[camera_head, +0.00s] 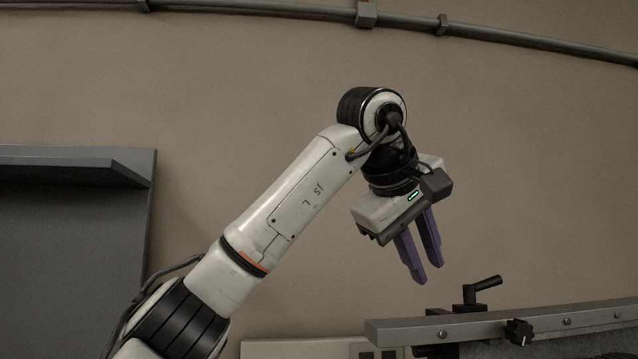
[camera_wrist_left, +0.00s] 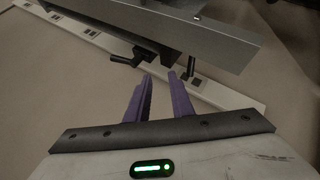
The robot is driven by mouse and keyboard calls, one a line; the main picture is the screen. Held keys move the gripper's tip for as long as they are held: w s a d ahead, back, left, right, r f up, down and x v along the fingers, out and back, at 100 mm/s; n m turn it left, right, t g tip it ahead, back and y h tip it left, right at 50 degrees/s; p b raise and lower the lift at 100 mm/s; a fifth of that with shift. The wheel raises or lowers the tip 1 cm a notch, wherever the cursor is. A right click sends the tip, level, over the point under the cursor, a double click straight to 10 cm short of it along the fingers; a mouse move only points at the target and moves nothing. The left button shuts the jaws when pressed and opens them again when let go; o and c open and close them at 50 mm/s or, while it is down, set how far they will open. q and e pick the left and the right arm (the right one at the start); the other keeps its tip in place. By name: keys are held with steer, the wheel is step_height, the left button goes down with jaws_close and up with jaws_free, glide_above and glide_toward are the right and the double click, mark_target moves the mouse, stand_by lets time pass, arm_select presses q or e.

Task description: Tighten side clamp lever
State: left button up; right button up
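A black clamp lever (camera_head: 484,285) stands on a dark block at the back of the grey metal rail, its handle pointing up to the right. A dark lever-like handle (camera_wrist_left: 126,61) also shows beneath the grey edge in the left wrist view; I cannot tell for certain that it is the same lever. My left gripper (camera_head: 428,272) hangs above and left of the lever, purple fingers angled down. The fingers are apart with nothing between them, as the left wrist view (camera_wrist_left: 159,75) also shows. It touches nothing. My right gripper is not in view.
The grey rail (camera_head: 400,330) crosses the lower right, with a black knob (camera_head: 518,331) on its front face. A dark grey shelf unit (camera_head: 70,235) stands at the left. A pipe (camera_head: 260,8) runs along the wall. White socket trunking (camera_wrist_left: 225,97) lies low on the wall.

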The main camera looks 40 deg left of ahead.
arm_select(q)
steer(key=d+h, duration=0.1)
steer(key=h, duration=0.1)
steer(key=s+d+m+g+h, duration=0.1)
steer(key=h, duration=0.2)
steer(key=d+f+m+h, duration=0.1)
steer(key=h, duration=0.2)
steer(key=shift+s+d+g+b, duration=0.15)
steer(key=shift+d+g+b, duration=0.15)
steer(key=shift+g+b, duration=0.1)
steer(key=s+a+r+m+g+h+b, duration=0.1)
steer(key=s+a+r+m+g+h, duration=0.3)
steer(key=s+a+r+h, duration=0.7)
steer(key=a+m+h, duration=0.1)
steer(key=a+h, duration=0.1)
steer(key=h, duration=0.3)
steer(key=shift+a+r+g, duration=0.2)
steer(key=shift+a+g, duration=0.1)
steer(key=shift+s, duration=0.1)
